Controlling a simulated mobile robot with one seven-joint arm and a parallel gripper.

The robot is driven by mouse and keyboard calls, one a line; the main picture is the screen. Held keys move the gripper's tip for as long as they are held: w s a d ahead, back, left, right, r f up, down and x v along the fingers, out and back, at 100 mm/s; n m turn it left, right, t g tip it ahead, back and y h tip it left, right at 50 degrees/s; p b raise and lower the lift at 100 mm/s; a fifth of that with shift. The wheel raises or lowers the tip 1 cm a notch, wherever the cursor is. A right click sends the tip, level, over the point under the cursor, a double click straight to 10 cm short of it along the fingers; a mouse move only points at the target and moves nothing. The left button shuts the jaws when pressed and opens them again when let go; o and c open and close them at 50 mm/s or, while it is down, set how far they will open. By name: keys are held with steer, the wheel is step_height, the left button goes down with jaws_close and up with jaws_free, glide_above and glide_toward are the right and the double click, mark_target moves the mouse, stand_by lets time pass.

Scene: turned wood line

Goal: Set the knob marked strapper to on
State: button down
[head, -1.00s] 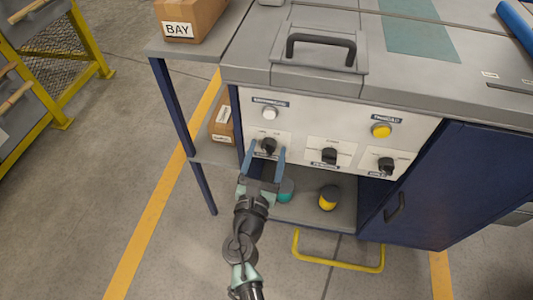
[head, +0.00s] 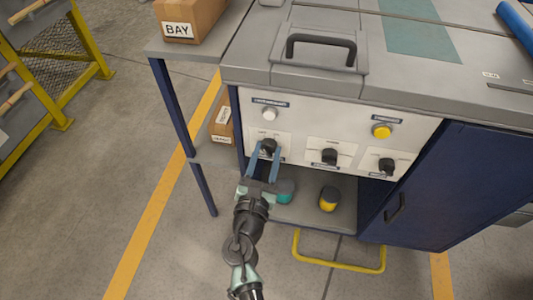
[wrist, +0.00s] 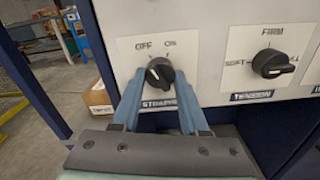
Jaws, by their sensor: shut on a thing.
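The strapper knob (wrist: 160,73) is black and sits on a white plate at the left of the panel, with OFF at its upper left and ON at its upper right. Its pale pointer mark looks turned up and left, towards OFF. Its label (wrist: 160,104) is partly hidden by my fingers. In the head view the knob (head: 268,145) is the leftmost of the row. My gripper (wrist: 157,84), with blue fingers, is shut on the knob from the front, one finger on each side. It also shows in the head view (head: 265,152).
The tension knob (wrist: 272,64) is close on the right, and another black knob (head: 386,165) is beyond it. A white button (head: 268,114) and a yellow button (head: 381,131) are above. A yellow-and-dark object (head: 329,198) stands on the shelf below.

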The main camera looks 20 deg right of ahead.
steer(key=m+b, duration=0.6)
steer(key=m, duration=0.5)
steer(key=shift+a, duration=0.15)
steer(key=shift+r+m, duration=0.1)
steer(key=shift+m, duration=0.3)
steer(key=shift+c, duration=2.1)
jaws_free()
steer(key=p+v, duration=0.1)
steer(key=v, duration=1.2)
steer(key=shift+w, duration=0.1)
